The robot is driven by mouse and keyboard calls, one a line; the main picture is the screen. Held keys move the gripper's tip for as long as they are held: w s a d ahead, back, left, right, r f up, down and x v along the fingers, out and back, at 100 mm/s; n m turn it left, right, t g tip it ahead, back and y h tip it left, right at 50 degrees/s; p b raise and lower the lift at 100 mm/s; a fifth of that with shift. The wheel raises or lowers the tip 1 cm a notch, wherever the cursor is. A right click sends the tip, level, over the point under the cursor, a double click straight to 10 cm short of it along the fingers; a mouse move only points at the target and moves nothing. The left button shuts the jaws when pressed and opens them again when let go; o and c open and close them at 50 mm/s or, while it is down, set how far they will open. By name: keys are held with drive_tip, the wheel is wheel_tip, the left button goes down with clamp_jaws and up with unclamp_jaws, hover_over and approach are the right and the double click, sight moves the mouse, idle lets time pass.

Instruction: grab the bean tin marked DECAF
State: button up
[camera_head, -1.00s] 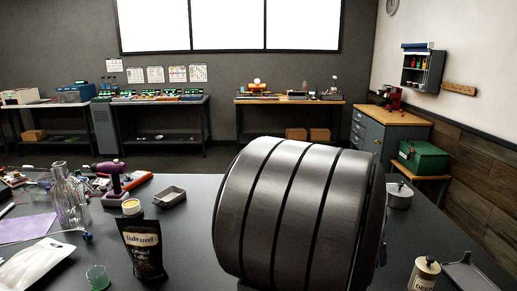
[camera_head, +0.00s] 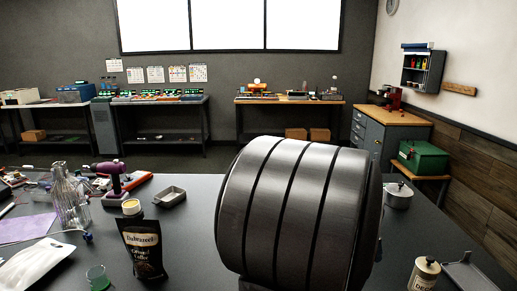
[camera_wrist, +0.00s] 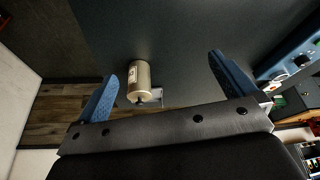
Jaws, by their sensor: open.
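The bean tin (camera_head: 424,275) is a cream canister with a dark top knob and partly visible lettering that starts like DECAF. It stands on the dark table at the lower right in the head view, cut by the bottom edge. It also shows in the wrist view (camera_wrist: 139,79), left of centre. My gripper (camera_wrist: 164,77) is open, with its two blue fingers spread. The tin appears between the fingers, nearer the left one, and nothing is held. I cannot tell how far the tin is beyond the fingertips. In the head view my dark arm hides the gripper.
A grey tray (camera_head: 469,274) lies right of the tin. A metal pot (camera_head: 398,196) stands farther back. A black coffee bag (camera_head: 143,247), a glass bottle (camera_head: 69,200) and a small grey tray (camera_head: 169,196) are on the left. Bare table lies left of my arm.

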drive_tip(key=shift+c, duration=0.4)
drive_tip(key=c, duration=0.4)
drive_tip(key=n+t+h, duration=0.1)
drive_tip(key=t+h, duration=0.4)
drive_tip(key=h, duration=0.3)
approach(421, 273)
drive_tip(key=x, duration=0.8)
drive_tip(key=shift+w+d+f, duration=0.1)
drive_tip(key=shift+d+f, duration=0.05)
drive_tip(key=shift+d, duration=0.1)
drive_tip(key=shift+r+x, duration=0.15)
drive_tip(key=shift+x, duration=1.3)
drive_tip(key=shift+r+x, duration=0.1)
drive_tip(key=shift+x, duration=1.3)
